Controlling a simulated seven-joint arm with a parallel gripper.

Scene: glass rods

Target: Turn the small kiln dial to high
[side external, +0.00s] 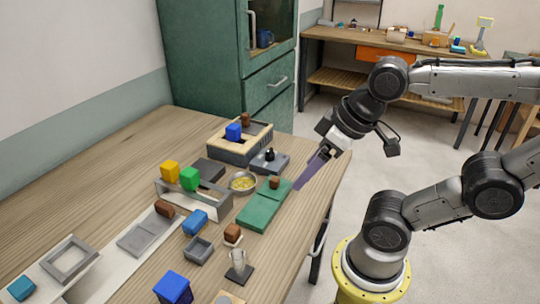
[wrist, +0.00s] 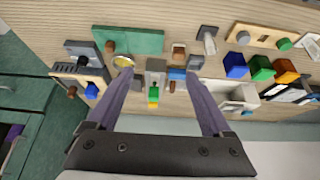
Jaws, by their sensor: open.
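A grey plate with a round black knob (side external: 269,155) on top lies near the far end of the table. It looks like the dial, but I cannot read any marks or its setting. It also shows at the left in the wrist view as a grey block with a dark knob (wrist: 81,48). My gripper (side external: 300,184) hangs over the table's right edge, to the right of the knob and apart from it. In the wrist view my gripper (wrist: 159,72) has its two purple fingers spread wide, with nothing held. No part clearly labelled as a kiln shows.
A wood-framed box (side external: 222,150) with a blue block (side external: 234,132) stands just behind the knob. A green board (side external: 257,213) and a metal bowl (side external: 242,183) lie in front. Several coloured blocks and a glass (side external: 238,260) stand nearer.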

